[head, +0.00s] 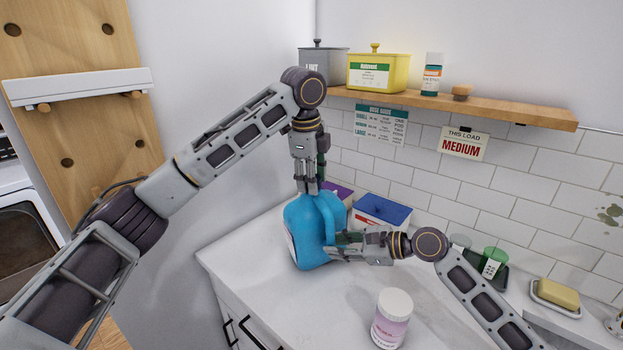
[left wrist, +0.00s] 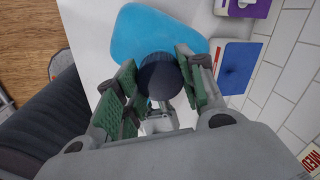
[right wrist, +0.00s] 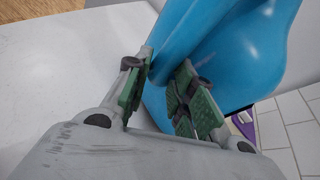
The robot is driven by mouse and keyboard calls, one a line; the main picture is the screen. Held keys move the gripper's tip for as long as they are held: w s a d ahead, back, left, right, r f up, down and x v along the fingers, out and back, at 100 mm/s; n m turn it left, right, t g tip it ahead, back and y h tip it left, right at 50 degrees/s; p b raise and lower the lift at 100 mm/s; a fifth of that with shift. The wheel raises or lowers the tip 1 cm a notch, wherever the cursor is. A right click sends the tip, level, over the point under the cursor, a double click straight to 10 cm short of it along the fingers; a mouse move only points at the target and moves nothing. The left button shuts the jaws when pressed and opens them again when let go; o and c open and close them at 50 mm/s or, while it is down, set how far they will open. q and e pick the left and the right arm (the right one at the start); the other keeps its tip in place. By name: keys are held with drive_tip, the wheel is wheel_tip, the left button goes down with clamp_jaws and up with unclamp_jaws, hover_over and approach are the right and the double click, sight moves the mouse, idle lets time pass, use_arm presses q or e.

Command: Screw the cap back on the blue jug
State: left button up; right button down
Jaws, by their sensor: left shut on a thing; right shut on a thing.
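The blue jug (head: 305,232) stands upright on the white counter, and its top shows in the left wrist view (left wrist: 140,32). My left gripper (head: 309,188) points straight down over the jug's top and is shut on the dark blue round cap (left wrist: 160,75). The cap is over the jug's top, but the mouth is hidden beneath it, so I cannot tell whether the cap touches the neck or is threaded. My right gripper (head: 333,246) comes from the right, low on the jug, and is shut on its handle (right wrist: 180,38).
A blue-lidded box (head: 382,211) and a purple box (head: 340,191) stand behind the jug. A white-lidded pink jar (head: 391,318) stands in front on the counter (head: 290,310). A green cup (head: 494,262) and soap dish (head: 556,296) are at right. A wooden shelf (head: 480,108) hangs above.

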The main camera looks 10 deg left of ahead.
use_arm(q)
drive_tip(key=shift+a+m, duration=0.1)
drive_tip(key=shift+m, duration=0.8)
drive_tip(key=o, duration=1.2)
use_arm(e)
drive_tip(key=shift+r, duration=0.1)
use_arm(q)
wheel_tip(320, 180, up, 12)
drive_tip(key=s, duration=0.2)
drive_tip(key=shift+a+f, duration=0.15)
drive_tip(key=shift+a, duration=0.1)
use_arm(e)
drive_tip(key=c, duration=1.1)
unclamp_jaws()
drive_tip(key=shift+c, duration=0.2)
